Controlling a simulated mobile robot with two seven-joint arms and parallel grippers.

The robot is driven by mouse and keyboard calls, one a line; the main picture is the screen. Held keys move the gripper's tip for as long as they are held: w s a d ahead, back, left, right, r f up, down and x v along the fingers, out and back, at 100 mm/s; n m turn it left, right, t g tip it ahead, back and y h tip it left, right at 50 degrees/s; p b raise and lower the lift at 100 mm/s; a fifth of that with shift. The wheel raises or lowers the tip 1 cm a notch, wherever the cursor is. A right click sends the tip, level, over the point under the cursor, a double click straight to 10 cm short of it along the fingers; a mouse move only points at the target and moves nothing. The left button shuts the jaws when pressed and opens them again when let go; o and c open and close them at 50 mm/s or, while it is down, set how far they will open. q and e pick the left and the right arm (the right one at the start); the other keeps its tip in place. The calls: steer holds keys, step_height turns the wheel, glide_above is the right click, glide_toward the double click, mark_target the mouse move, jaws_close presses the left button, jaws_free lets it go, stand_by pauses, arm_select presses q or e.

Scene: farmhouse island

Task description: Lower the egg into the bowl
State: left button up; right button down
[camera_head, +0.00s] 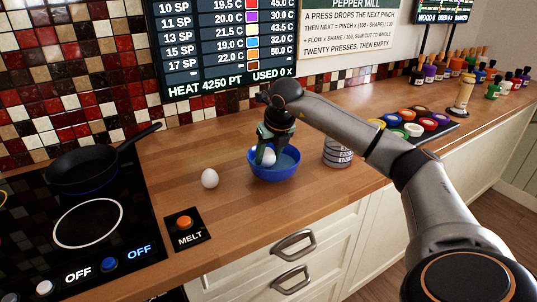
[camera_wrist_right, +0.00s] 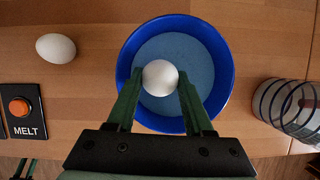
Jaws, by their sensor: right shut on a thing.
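The blue bowl (camera_head: 274,176) stands on the wooden counter and holds a lighter blue liquid or inside; it also shows in the right wrist view (camera_wrist_right: 222,52). My right gripper (camera_head: 268,156) reaches down over the bowl, shut on a white egg (camera_wrist_right: 160,77). The egg also shows between the fingers in the head view (camera_head: 266,155), low inside the bowl's rim outline. I cannot tell whether it touches the liquid or bottom. A second white egg (camera_head: 209,178) rests on the counter left of the bowl. Dark green pieces at the wrist view's lower left corner may be my left gripper (camera_wrist_right: 24,169).
A striped glass jar (camera_head: 337,152) stands close to the bowl's right. The MELT button (camera_head: 185,223) and the hob with a black pan (camera_head: 82,170) lie left. Colored pots (camera_head: 413,129) and several bottles stand farther right. The counter before the bowl is clear.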

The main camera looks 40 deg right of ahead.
arm_select(q)
steer(key=shift+f+b, duration=0.3)
steer(key=shift+f, duration=0.05)
arm_select(e)
steer(key=shift+f, duration=0.5)
steer(key=shift+c, duration=1)
jaws_free()
arm_select(q)
steer(key=shift+s, duration=0.1)
steer(key=shift+w+d+r, duration=0.1)
steer(key=shift+w+r, duration=0.1)
steer(key=shift+r, duration=0.2)
arm_select(e)
steer(key=v, duration=1.2)
steer(key=shift+r, duration=0.35)
steer(key=shift+s, duration=0.1)
